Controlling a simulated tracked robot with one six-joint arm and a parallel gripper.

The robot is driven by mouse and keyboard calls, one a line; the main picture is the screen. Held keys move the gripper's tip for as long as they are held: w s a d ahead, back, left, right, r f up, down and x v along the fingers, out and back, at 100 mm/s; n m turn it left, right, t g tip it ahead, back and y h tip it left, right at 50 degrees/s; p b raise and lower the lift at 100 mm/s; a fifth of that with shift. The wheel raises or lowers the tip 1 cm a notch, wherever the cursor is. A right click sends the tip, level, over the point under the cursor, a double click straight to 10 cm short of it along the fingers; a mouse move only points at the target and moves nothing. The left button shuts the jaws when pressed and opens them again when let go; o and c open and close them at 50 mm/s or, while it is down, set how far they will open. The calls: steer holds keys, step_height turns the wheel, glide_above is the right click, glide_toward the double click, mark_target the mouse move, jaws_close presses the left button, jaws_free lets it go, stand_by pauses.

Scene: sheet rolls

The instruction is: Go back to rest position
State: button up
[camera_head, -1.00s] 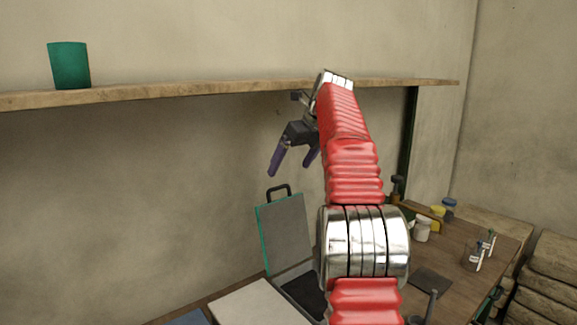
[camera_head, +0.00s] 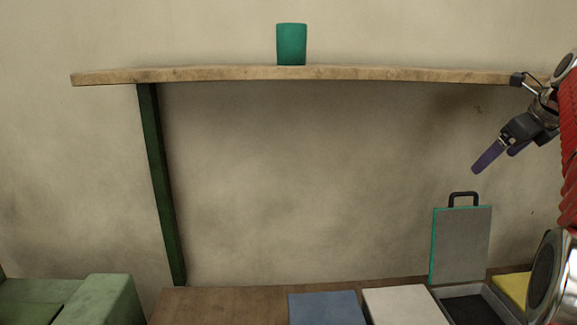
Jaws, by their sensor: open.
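My gripper (camera_head: 500,158) is at the right edge of the view, in front of the wall and below the right end of the shelf. Its purple fingers are apart and point down to the left. I see nothing between them. My red arm runs along the right edge and is partly cut off by the frame. The gripper hangs above an open case with an upright grey lid (camera_head: 461,245) and does not touch it.
A green cup (camera_head: 291,45) stands on the wooden shelf (camera_head: 190,75). Below are a wooden table (camera_head: 220,305), a blue sheet (camera_head: 325,308), a pale sheet (camera_head: 402,303) and a yellow one (camera_head: 513,287). A green armchair (camera_head: 105,297) is at lower left. The wall's middle is clear.

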step_height(320, 180, down, 7)
steer(key=d+n+g, duration=0.1)
steer(key=n, duration=0.3)
steer(key=s+a+f+n+g, duration=0.1)
steer(key=s+a+f+n, duration=0.3)
steer(key=a+f+n, duration=0.3)
steer(key=s+a+f+n, duration=0.3)
steer(key=s+a+n, duration=0.4)
steer(key=s+a, duration=0.2)
steer(key=s+a+f+n, duration=0.4)
steer(key=s+a+n, duration=0.3)
steer(key=s+a, duration=0.3)
steer(key=s+a+f+n, duration=0.4)
steer(key=s+a+n, duration=0.2)
steer(key=s+a, duration=0.4)
steer(key=shift+s+a+f+n, duration=0.15)
steer(key=shift+a+n, duration=0.25)
steer(key=shift+a, duration=0.8)
